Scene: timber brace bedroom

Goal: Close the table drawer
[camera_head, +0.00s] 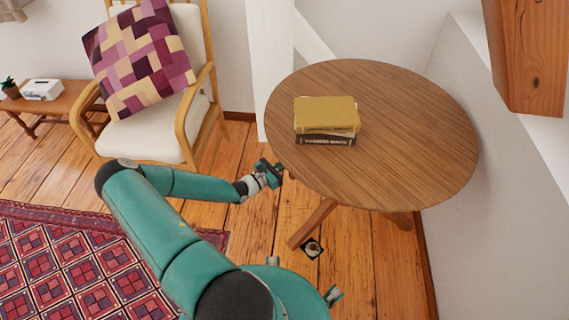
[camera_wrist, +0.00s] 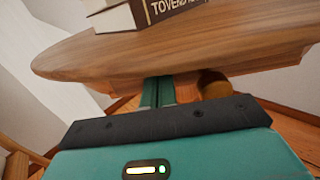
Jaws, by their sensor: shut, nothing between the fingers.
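The round wooden table (camera_head: 410,130) stands at the right in the head view. In the wrist view its top (camera_wrist: 130,60) spans the frame. A wooden front (camera_wrist: 265,83) shows under the rim there, probably the drawer, with a rounded brown knob (camera_wrist: 213,84). How far the drawer stands out is hidden by the tabletop. My gripper (camera_head: 276,171) is at the table's left edge, at about rim height or just below. In the wrist view its teal fingers (camera_wrist: 158,92) are shut and empty, just left of the knob. I cannot tell whether they touch the wooden front.
Stacked books (camera_head: 326,115) lie on the tabletop. A cushioned armchair (camera_head: 150,130) stands at the left, with a low bench (camera_head: 45,105) beyond. A patterned rug (camera_head: 75,265) covers the lower left floor. A slanted timber (camera_head: 530,60) and wall close off the right.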

